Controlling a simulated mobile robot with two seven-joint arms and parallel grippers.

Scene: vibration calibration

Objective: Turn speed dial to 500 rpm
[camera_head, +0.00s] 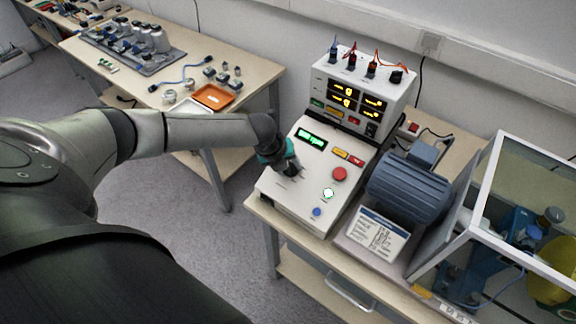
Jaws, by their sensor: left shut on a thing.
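The control box (281,199) stands on the workbench, a white sloped panel with a green display (310,139), a red button (339,174), a lit green-white button (328,193) and a blue button (317,212). My left gripper (290,169) is at the panel's upper left, below the display. It is shut on a small dark knob there, which appears to be the speed dial; the fingers and wrist hide most of it. The dial's marks and the display's digits are too small to read. My right gripper does not show.
A power supply (343,118) with several plugged leads stands behind the box. A blue motor (408,185) and a clear guard (530,185) are to the right. A second table with an orange tray (213,97) is at the back left. Grey floor lies between the tables.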

